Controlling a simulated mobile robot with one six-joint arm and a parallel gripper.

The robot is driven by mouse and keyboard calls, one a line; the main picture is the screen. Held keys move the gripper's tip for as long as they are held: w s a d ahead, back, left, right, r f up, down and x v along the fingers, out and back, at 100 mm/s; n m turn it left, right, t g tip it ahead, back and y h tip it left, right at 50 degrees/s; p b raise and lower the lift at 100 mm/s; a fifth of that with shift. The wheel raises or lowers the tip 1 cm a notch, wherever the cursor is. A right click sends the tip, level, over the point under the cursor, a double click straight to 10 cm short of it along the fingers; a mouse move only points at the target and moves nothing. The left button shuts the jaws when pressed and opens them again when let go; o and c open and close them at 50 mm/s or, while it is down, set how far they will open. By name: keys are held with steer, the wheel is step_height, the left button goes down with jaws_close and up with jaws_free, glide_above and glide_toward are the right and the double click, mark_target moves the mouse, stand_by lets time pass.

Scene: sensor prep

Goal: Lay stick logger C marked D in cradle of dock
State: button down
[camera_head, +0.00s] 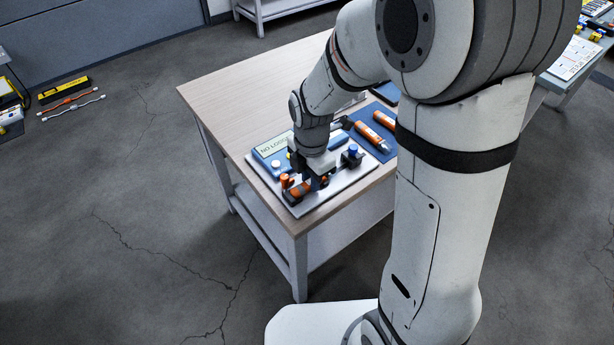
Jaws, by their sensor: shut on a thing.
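My gripper (312,180) points down over the front of the dock at the table's near corner. It is shut on an orange and black stick logger (301,190), which lies low at the dock's front; I cannot tell whether it rests in the cradle. The dock has a pale base plate (345,180) and a blue unit (264,156) with a display that starts "NO LOGG". The gripper hides the dock's middle and most of the cradle. The marking on the held logger is too small to read.
Two more orange stick loggers (369,137) (383,120) lie on a blue mat (357,146) behind the dock.

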steer(key=c, duration=1.2)
jaws_free()
steer(key=shift+o, duration=0.6)
steer(key=shift+o, duration=0.7)
steer(key=shift+w+r+p, duration=0.1)
steer(key=shift+r+p, duration=0.5)
steer(key=shift+r, duration=0.1)
steer(key=shift+r+p, duration=2.3)
steer(key=shift+r, duration=0.65)
